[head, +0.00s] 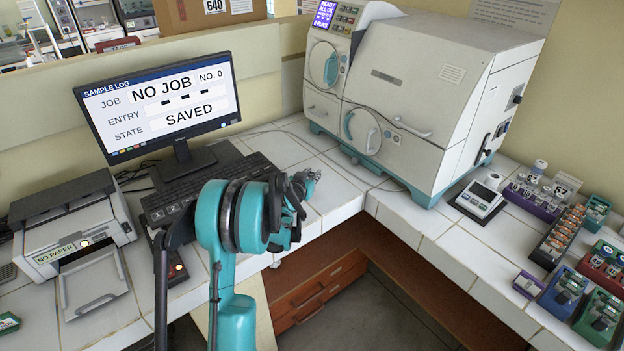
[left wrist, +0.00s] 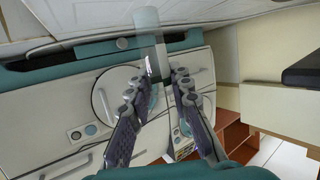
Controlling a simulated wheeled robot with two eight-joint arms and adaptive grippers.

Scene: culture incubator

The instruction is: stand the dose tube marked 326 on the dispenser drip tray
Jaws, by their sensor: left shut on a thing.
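My left gripper (head: 308,180) reaches over the counter in front of the keyboard's right end, pointing away from me toward the right. In the left wrist view its two fingers (left wrist: 159,88) are closed around a slim clear tube (left wrist: 153,52) with a pale end at the top of the picture. No number can be read on the tube. In the head view the tube is hidden or too small to tell apart from the fingers. I cannot make out a dispenser drip tray in either view. My right gripper is not in view.
A large white incubator (head: 415,90) with round doors stands at the back. A monitor (head: 160,105), keyboard (head: 205,190) and printer (head: 75,225) are on the left. A small scale (head: 480,198) and several racks, one orange-filled (head: 562,236), are on the right. Tiles between gripper and incubator are clear.

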